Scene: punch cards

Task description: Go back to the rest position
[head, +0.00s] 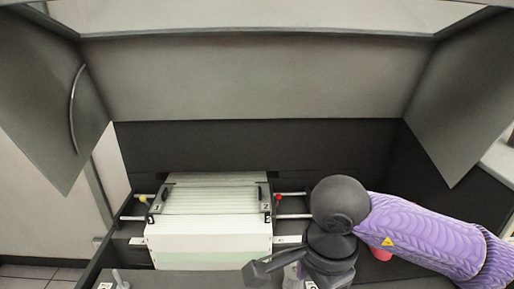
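A thick stack of pale punch cards (208,246) sits in the dark machine bed at the lower middle, with a ribbed, pale top plate (208,199) and black handles at its sides. My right arm comes in from the right in a purple sleeve. Its dark wrist is bent down, and my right gripper (272,270) is at the bottom edge, just right of and in front of the stack. Its fingertips are partly cut off, so I cannot tell whether it is open or holds anything. My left gripper is not in view.
Metal rails (293,216) run out on both sides of the stack, with a red knob (278,197) on the right and a yellowish one (143,199) on the left. A raised grey lid (250,80) and an open side door (50,110) frame the bed.

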